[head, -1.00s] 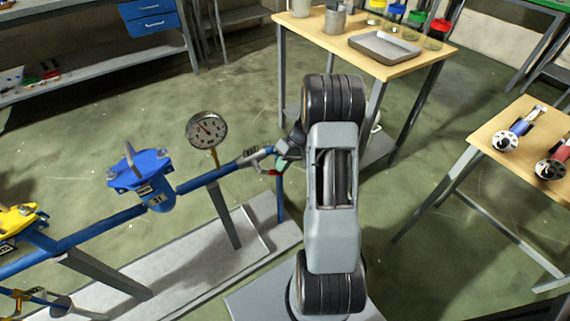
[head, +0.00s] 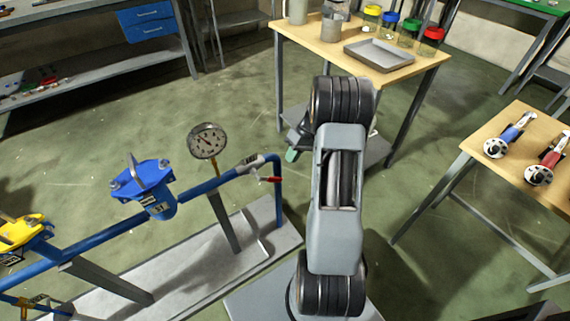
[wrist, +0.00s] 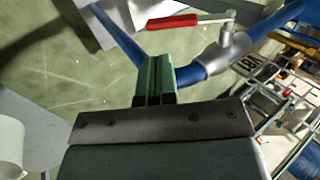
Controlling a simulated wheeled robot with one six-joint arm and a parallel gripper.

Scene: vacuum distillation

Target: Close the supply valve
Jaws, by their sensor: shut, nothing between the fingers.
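The supply valve (head: 251,163) is a grey body on the blue pipe near its right end. Its red lever handle (head: 270,179) sticks out beside the pipe bend. In the wrist view the valve body (wrist: 226,50) is right of centre, with the red handle (wrist: 186,21) pointing left from its stem. I cannot tell the handle's exact angle to the pipe. My gripper (head: 292,155), partly hidden behind my arm in the head view, is right of the valve and apart from the handle. Its green fingers (wrist: 155,76) are together, with nothing between them.
A pressure gauge (head: 207,141) and a blue filter housing (head: 145,187) stand left along the pipe (head: 94,237). A wooden table (head: 293,41) with jars and a tray is behind; another table (head: 485,172) is at right. Open floor lies between them.

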